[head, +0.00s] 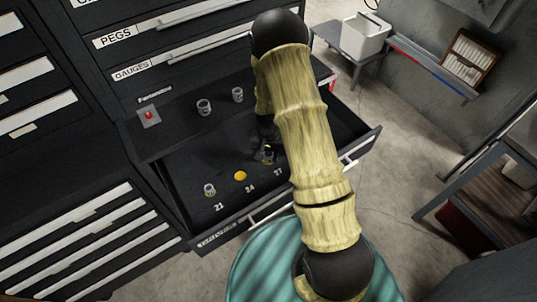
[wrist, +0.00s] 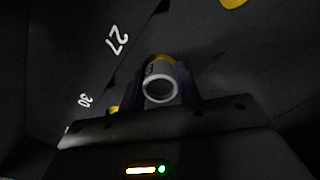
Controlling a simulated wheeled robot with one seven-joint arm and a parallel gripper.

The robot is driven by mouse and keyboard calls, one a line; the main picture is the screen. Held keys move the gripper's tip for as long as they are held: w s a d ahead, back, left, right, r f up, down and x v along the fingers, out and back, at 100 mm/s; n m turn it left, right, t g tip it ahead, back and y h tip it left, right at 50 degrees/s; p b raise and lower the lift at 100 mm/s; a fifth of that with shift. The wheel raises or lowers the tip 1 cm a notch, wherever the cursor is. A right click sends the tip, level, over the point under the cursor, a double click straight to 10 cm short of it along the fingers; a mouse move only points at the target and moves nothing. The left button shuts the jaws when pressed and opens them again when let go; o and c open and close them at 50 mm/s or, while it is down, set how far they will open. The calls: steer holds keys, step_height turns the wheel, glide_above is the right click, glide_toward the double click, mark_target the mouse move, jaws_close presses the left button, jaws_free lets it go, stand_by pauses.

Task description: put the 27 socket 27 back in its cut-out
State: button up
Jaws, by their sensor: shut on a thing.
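The socket (wrist: 160,88), a grey metal ring-ended cylinder, is between the dark jaws of my gripper (wrist: 161,98) in the wrist view. My gripper is shut on it. Yellow of a cut-out (wrist: 157,58) shows just behind the socket, near the printed 27 (wrist: 117,40). I cannot tell whether the socket is in the cut-out or just above it. In the head view the held socket (head: 268,156) is low over the open drawer (head: 190,175), beside the 27 label, partly hidden by my gripper (head: 266,144).
Another socket (head: 209,189) stands at the 21 label. The yellow cut-out (head: 240,175) at 24 is empty. Two sockets (head: 204,107) (head: 237,94) stand on the dark ledge behind the drawer, with a red button (head: 149,115) at left. The drawer's raised front edge (head: 285,203) is close.

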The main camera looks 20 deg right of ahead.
steer(key=shift+s+f+b, duration=0.45)
steer(key=shift+s+f, duration=0.1)
steer(key=shift+f, duration=0.15)
stand_by(0.8)
steer(key=o, duration=1.1)
steer(key=shift+a, duration=0.1)
steer(key=shift+o, duration=0.2)
steer(key=shift+d, duration=0.25)
steer(key=shift+w+r, duration=0.35)
steer(key=shift+r, duration=0.35)
step_height(320, 180, up, 17)
steer(key=b, duration=0.2)
steer(key=shift+s+a+r, duration=0.15)
steer(key=shift+a+r, duration=0.05)
steer(key=shift+a, duration=0.2)
steer(key=s+r+n+t, duration=0.2)
steer(key=s+r+n, duration=0.2)
steer(key=s, duration=0.9)
steer(key=shift+s+d+r+t, duration=0.3)
steer(key=shift+r, duration=0.05)
